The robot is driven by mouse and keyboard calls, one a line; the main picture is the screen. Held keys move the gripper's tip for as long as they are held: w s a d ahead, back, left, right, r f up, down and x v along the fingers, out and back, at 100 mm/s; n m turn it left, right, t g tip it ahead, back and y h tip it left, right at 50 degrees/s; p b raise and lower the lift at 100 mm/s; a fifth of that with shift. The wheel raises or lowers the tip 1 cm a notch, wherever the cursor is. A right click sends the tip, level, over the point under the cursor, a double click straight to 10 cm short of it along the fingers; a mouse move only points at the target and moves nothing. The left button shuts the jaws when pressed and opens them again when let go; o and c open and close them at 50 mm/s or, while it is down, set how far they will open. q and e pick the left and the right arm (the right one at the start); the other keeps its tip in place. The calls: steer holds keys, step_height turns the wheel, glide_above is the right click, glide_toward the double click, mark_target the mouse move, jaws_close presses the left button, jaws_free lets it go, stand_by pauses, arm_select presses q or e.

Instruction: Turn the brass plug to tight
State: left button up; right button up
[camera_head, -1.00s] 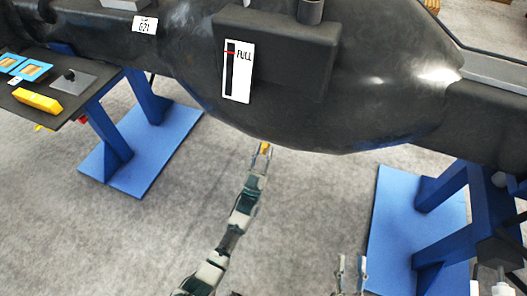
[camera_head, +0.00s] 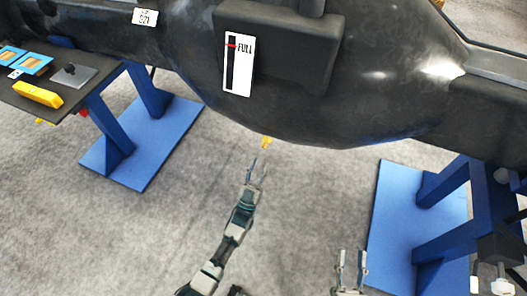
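The small brass plug (camera_head: 266,142) shows as a yellow bit at the lower edge of the big black casting (camera_head: 300,120). My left gripper (camera_head: 259,168) is just below the plug, its two fingers spread and empty, with a gap between fingertips and plug. How tight the plug sits cannot be told. My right gripper (camera_head: 351,262) is low in the view, right of centre, with its two fingers apart and nothing between them. It is well away from the plug.
A gauge labelled FULL (camera_head: 238,64) is on the casting's front. Blue stands (camera_head: 122,130) and (camera_head: 425,215) flank an open grey floor. A dark shelf at left holds a yellow block (camera_head: 38,95) and blue-framed pieces (camera_head: 33,64).

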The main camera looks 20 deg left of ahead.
arm_select(q)
steer(key=v, duration=0.5)
steer(key=shift+w, duration=0.1)
stand_by(0.3)
